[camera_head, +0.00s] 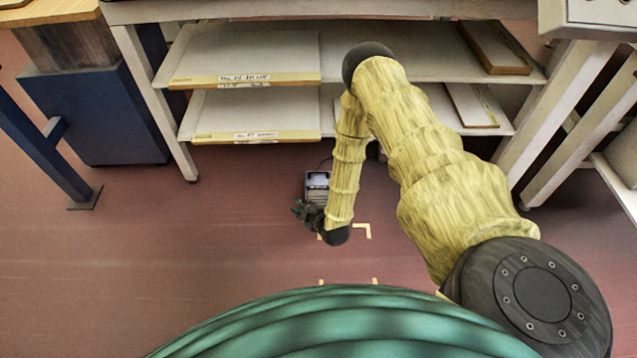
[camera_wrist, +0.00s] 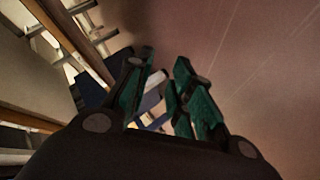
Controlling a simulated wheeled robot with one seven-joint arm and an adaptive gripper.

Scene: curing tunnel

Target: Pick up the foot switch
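The foot switch (camera_head: 317,181) appears to be the small grey box with a dark top on the red floor, in front of the low shelves. A thin dark cable runs from it towards the shelves. My gripper (camera_head: 303,210) is just in front of it in the head view, pointing left and overlapping its near edge. I cannot tell whether they touch. In the wrist view my gripper (camera_wrist: 165,62) has its two green fingers apart, with no held object visible between them. I cannot make out the foot switch in the wrist view.
Yellow corner marks (camera_head: 363,230) lie on the floor near my arm. A white shelf rack (camera_head: 215,55) stands behind, with wooden-edged boards on it. A blue cabinet (camera_head: 100,115) stands at the left. The floor at the left (camera_head: 150,240) is clear.

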